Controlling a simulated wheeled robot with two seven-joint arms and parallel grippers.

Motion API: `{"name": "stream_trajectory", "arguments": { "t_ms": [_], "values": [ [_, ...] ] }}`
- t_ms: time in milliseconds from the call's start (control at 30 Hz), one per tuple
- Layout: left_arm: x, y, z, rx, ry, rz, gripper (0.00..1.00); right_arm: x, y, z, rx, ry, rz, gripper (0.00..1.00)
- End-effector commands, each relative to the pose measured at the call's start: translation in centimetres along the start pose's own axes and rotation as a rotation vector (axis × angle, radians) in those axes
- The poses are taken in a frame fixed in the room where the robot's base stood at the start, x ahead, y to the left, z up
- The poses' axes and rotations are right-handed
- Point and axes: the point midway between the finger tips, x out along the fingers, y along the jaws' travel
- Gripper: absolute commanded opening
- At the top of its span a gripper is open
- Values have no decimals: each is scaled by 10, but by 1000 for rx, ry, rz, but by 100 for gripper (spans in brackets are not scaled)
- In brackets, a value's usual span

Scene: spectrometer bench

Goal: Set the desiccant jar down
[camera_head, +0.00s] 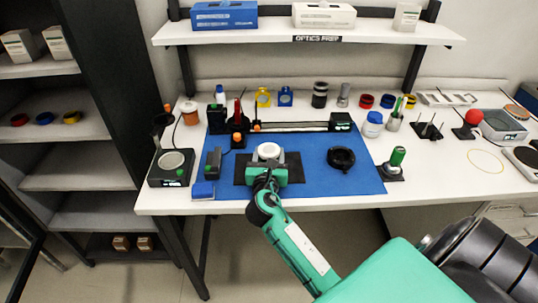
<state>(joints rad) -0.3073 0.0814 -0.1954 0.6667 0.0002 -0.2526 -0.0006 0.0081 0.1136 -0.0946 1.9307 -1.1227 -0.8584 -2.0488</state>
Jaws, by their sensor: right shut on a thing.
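The desiccant jar (268,150) shows as a round white top just beyond my right gripper, over a black square pad (241,172) on the blue mat (310,178). My right gripper (267,168) reaches in from the lower right and is shut on the jar. The gripper hides the jar's lower part, so I cannot tell whether its base touches the pad. My left gripper is not in view.
A rail (290,127) runs behind. A small dark block (213,163) stands left. The mat between pad and ring is clear.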

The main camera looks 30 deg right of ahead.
Motion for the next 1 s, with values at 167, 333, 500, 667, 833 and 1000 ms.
{"name": "stream_trajectory", "arguments": {
  "t_ms": [167, 333, 500, 667, 833, 1000],
  "values": [
    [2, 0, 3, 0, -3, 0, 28, 0, 0, -3, -1, 0, 0, 25],
    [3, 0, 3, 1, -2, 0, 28, 0, 0, -7, -1, 0, 0, 25],
    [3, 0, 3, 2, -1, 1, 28, 0, 0, -7, 0, -1, 0, 76],
    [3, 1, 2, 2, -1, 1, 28, 0, 0, -7, 0, 0, 0, 80],
    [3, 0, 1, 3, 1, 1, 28, 0, 0, -8, -1, 0, 0, 80],
    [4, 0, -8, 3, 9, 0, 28, -13, 0, -10, 0, 2, 2, 80]
  ]
}}
